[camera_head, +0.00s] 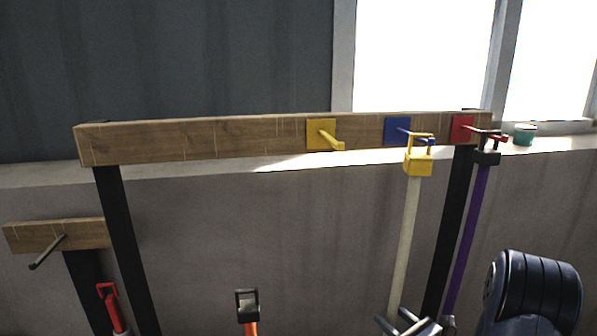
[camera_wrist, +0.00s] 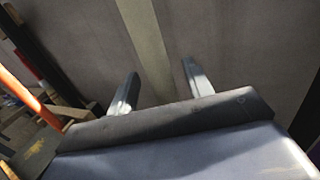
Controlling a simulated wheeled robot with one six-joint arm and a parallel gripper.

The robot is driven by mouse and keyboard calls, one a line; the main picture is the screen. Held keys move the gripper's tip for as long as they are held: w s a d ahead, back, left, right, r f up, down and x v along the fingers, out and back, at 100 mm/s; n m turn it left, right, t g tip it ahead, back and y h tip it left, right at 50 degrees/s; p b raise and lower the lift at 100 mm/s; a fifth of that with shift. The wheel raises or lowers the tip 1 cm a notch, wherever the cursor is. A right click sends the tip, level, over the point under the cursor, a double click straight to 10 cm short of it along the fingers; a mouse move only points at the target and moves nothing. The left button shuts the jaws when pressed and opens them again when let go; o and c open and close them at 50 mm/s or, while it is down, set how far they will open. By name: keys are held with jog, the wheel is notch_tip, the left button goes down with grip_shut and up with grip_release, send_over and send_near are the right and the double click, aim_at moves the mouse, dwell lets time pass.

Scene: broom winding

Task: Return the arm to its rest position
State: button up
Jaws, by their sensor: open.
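My gripper (camera_head: 408,322) is at the bottom of the head view, by the lower visible part of a pale handle (camera_head: 405,245) with a yellow cap (camera_head: 418,163). That broom hangs at the blue hook (camera_head: 398,132) on the wooden rail. In the wrist view my gripper (camera_wrist: 159,70) is open, its two fingers apart, with the pale handle (camera_wrist: 145,35) showing between them. I cannot tell how deep the handle lies between the fingers. The lower end of the broom is hidden.
The rail (camera_head: 220,139) also carries an empty yellow hook (camera_head: 323,136) and a red hook (camera_head: 470,129) with a purple handle (camera_head: 470,235). A green cup (camera_head: 524,135) sits on the sill.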

jog(key=shift+f, duration=0.1)
dwell(0.3)
jog(key=shift+w+f+b, duration=0.2)
jog(key=shift+f+b, duration=0.2)
jog(key=shift+b, duration=0.35)
jog(key=b+v, duration=0.3)
jog(key=v, duration=0.8)
jog(key=p+x, duration=0.1)
jog(key=x, duration=0.2)
jog(key=p+x, duration=0.1)
jog(key=x, duration=0.3)
jog(key=p+x, duration=0.2)
jog(key=x, duration=0.2)
jog(key=shift+w+a+r, duration=0.15)
jog(key=shift+r, duration=0.25)
jog(key=shift+s+d+r+p, duration=0.3)
jog(key=shift+s+r+p, duration=0.4)
jog(key=shift+s+p, duration=0.25)
jog(key=s+d+b, duration=0.1)
jog(key=s+b, duration=0.1)
jog(key=s, duration=0.7)
jog(key=shift+s+d, duration=0.25)
jog(key=shift+d, duration=0.15)
